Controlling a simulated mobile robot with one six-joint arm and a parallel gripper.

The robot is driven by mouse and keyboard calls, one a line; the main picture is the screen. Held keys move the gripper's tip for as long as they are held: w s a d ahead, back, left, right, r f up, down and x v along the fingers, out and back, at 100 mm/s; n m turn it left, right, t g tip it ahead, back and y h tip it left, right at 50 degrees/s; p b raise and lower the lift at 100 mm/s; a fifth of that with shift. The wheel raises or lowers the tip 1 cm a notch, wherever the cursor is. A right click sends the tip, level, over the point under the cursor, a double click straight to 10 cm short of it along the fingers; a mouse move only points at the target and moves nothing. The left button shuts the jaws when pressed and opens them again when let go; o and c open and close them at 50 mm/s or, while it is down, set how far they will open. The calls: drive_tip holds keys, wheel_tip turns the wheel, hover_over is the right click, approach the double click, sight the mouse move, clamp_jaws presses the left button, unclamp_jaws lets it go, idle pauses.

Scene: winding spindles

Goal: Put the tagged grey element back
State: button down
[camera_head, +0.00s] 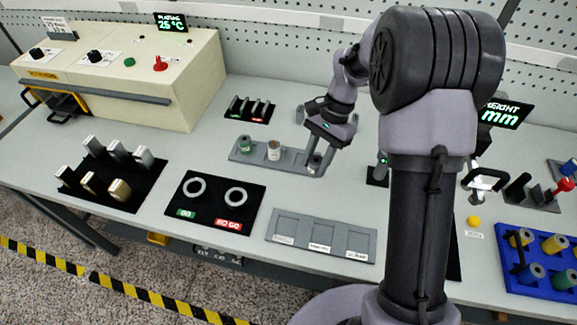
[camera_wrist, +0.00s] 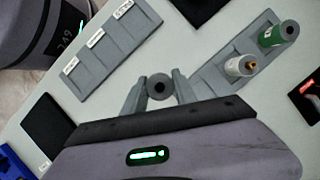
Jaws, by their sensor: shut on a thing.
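My gripper (camera_head: 316,160) is shut on a grey cylindrical element (camera_wrist: 159,86) with a dark hole in its top. In the wrist view it stands between the two fingers, beside the near end of a grey rack (camera_wrist: 213,76). In the head view the gripper is over the right end of this rack (camera_head: 240,155). I cannot tell whether the element touches the rack or hangs above it. No tag on it is readable. The rack also holds a green element (camera_head: 246,145) and a white element (camera_head: 274,150), whose brown centre shows in the wrist view.
A grey tray (camera_head: 320,222) with three labelled recesses lies in front, empty. A black GO / NO GO ring board (camera_head: 213,207) is to its left. A cream machine (camera_head: 120,65) stands back left. A blue tray (camera_head: 512,284) with spools is at right. Bare table separates rack and tray.

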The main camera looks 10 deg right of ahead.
drive_tip(key=shift+w+a+f+b, duration=0.1)
drive_tip(key=shift+a+f+b, duration=0.15)
drive_tip(key=shift+f, duration=0.3)
drive_tip(key=s+d+r+m+t+y+p, duration=0.1)
drive_tip(key=s+d+m+t+p, duration=0.1)
drive_tip(key=s+d+m+p, duration=0.45)
drive_tip(key=shift+n, duration=0.25)
drive_tip(key=w+a+b, duration=0.1)
drive_tip(key=w+a, duration=0.1)
drive_tip(key=w, duration=0.2)
drive_tip(key=w+a+f+b, duration=0.1)
drive_tip(key=w+a, duration=0.1)
drive_tip(key=w, duration=0.3)
drive_tip(key=w+a+b, duration=0.1)
drive_tip(key=w+a, duration=0.2)
drive_tip(key=w, duration=0.2)
drive_tip(key=shift+w+f+b, duration=0.15)
drive_tip(key=shift+f+b, duration=0.15)
drive_tip(key=shift+f, duration=0.1)
wheel_tip(320, 180, down, 3)
drive_tip(key=shift+w+f+b, duration=0.1)
drive_tip(key=shift+b, duration=0.75)
drive_tip(key=shift+f, duration=0.25)
drive_tip(key=shift+r, duration=0.15)
